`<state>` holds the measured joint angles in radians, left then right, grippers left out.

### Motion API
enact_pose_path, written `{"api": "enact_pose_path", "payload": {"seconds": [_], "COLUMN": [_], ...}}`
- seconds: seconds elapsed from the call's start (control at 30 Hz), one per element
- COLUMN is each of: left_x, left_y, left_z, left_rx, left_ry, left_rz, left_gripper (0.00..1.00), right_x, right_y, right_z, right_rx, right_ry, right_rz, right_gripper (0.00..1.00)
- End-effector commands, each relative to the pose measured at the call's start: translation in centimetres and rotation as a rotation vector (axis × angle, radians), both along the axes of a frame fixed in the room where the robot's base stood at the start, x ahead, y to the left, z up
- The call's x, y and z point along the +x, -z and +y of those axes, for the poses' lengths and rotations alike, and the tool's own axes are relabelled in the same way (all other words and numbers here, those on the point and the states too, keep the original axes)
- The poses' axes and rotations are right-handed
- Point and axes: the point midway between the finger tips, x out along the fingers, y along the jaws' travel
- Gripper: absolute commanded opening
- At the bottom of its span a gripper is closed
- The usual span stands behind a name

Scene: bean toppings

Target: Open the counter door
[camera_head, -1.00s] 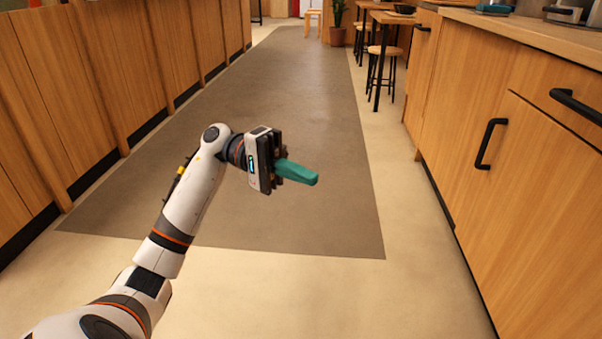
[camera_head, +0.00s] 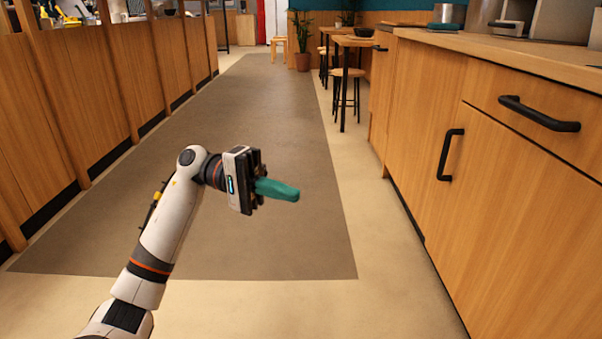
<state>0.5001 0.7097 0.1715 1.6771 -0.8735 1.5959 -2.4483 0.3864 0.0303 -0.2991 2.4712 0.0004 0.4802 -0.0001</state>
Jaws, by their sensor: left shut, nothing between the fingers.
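The wooden counter (camera_head: 500,50) runs along the right side. Its counter door (camera_head: 500,215) has a black vertical handle (camera_head: 447,155) near its upper left edge and looks closed. A drawer with a black horizontal handle (camera_head: 539,114) sits above it and is closed. My left gripper (camera_head: 285,190), with teal fingers, is shut and empty. It is over the aisle floor, well left of the door handle and not touching anything. My right gripper is not in view.
A dark grey mat (camera_head: 250,130) covers the aisle floor. A wooden panelled counter (camera_head: 110,90) lines the left. Stools (camera_head: 347,73) and a potted plant (camera_head: 302,60) stand at the far end. The floor beside the counter door is clear.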

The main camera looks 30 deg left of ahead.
Motion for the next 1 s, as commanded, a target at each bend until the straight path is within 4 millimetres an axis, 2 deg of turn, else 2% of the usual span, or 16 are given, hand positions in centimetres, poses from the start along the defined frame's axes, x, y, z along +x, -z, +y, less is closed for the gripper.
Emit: {"api": "enact_pose_path", "payload": {"seconds": [0.03,0.3,0.5,0.87,1.0], "left_x": [0.8,5.0,7.4,8.4,8.6], "left_y": [-0.7,-0.7,-0.5,-0.3,-1.2], "left_z": [0.3,1.7,2.4,2.7,2.4], "left_rx": [-0.002,-0.003,-0.001,-0.001,-0.071], "left_ry": [-0.002,0.0,-0.001,0.001,-0.008], "left_rz": [-0.001,-0.001,-0.001,-0.001,0.017], "left_gripper": [0.0,0.0,0.0,0.0,0.0], "right_x": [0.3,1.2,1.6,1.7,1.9], "right_y": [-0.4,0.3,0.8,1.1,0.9], "right_z": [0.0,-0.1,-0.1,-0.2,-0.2], "right_rx": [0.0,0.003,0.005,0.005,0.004], "right_ry": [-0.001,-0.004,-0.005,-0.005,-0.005], "right_rz": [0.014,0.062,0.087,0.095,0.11], "right_gripper": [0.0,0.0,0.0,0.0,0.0]}}
